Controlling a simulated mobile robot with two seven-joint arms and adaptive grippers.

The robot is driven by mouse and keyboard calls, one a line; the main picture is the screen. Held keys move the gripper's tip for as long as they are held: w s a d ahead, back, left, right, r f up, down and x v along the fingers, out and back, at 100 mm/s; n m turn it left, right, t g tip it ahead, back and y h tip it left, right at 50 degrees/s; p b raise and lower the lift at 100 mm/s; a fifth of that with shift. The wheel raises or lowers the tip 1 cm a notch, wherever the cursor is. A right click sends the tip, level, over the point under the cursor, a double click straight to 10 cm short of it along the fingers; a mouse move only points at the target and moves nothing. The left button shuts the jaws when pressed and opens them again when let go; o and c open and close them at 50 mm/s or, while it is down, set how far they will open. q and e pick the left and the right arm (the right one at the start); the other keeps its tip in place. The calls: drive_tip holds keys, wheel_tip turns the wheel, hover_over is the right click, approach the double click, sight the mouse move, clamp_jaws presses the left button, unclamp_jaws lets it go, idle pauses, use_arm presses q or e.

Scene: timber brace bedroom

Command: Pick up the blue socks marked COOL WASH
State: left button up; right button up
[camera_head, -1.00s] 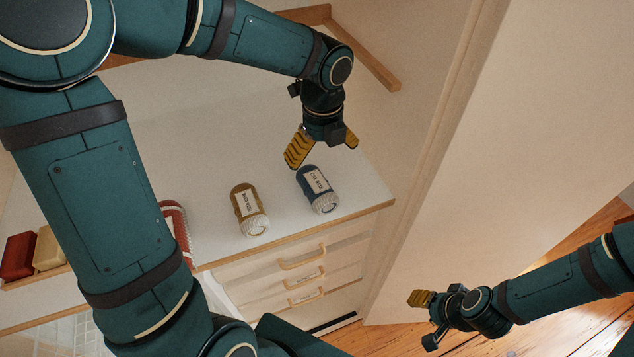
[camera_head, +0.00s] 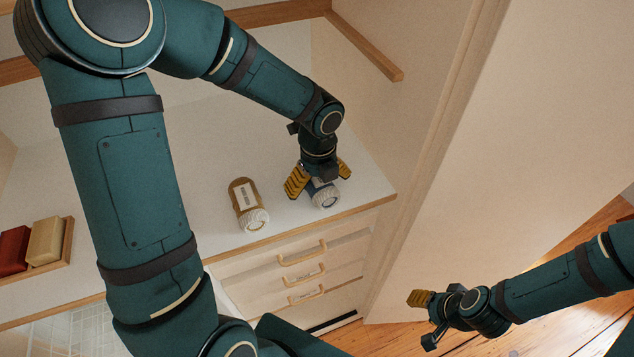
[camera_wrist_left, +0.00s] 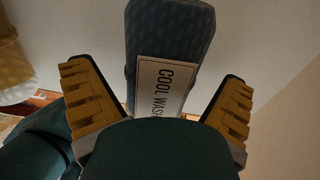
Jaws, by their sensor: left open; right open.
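The rolled blue socks (camera_head: 326,196) lie on the white top near its front right corner. In the left wrist view the blue socks (camera_wrist_left: 172,40) carry a white label reading COOL WASH. My left gripper (camera_head: 317,180) is open above them, with one yellow finger on either side. It also shows in the left wrist view (camera_wrist_left: 160,105), fingers apart and the roll between them; I cannot tell whether they touch it. The gripper hides part of the socks from the head. My right gripper (camera_head: 424,318) is open and empty at the lower right, far from the socks.
Mustard rolled socks (camera_head: 248,206) with a white label lie just left of the blue ones. A wooden tray (camera_head: 67,245) holds a red and a cream block at the far left. Drawers with wooden handles (camera_head: 303,252) are below the top. A wall panel stands right.

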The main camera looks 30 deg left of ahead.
use_arm(q)
drive_tip(key=c, duration=1.3)
drive_tip(key=shift+r, duration=0.15)
